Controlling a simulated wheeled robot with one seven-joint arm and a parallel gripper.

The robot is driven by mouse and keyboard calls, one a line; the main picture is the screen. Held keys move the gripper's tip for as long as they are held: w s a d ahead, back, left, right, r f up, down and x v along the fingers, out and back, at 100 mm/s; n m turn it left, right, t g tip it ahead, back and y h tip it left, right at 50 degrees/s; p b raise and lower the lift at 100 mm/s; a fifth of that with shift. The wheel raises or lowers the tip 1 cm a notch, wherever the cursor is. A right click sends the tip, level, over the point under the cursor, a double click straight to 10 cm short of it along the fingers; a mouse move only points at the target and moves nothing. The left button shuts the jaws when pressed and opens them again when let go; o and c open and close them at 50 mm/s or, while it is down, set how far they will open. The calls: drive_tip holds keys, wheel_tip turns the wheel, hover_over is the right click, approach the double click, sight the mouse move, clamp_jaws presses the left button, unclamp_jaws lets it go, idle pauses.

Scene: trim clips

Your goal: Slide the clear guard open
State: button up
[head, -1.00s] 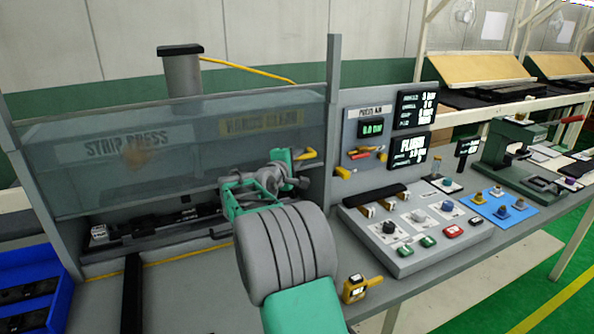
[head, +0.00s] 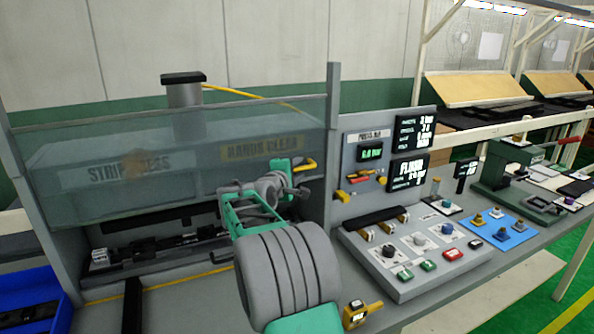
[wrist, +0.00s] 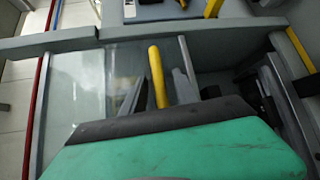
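The clear guard (head: 70,180) is a tinted see-through panel in front of the strip press in the head view. It stands partly raised, with an open gap under its lower edge. Its yellow handle (head: 306,164) is near the right end; the handle also shows in the wrist view (wrist: 157,75). My gripper (head: 291,170) is at this handle and appears shut on it, though the fingertips are mostly hidden by the green gripper body in the wrist view.
A grey post (head: 333,150) stands just right of the guard. A control console (head: 420,245) with buttons and a yellow device (head: 358,312) lie to the right of my arm. A blue bin (head: 30,290) is at the lower left.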

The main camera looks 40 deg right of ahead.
drive_tip(key=b+v, duration=0.2)
drive_tip(key=v, duration=0.5)
drive_tip(key=shift+s+a, duration=0.25)
drive_tip(key=shift+a, duration=0.1)
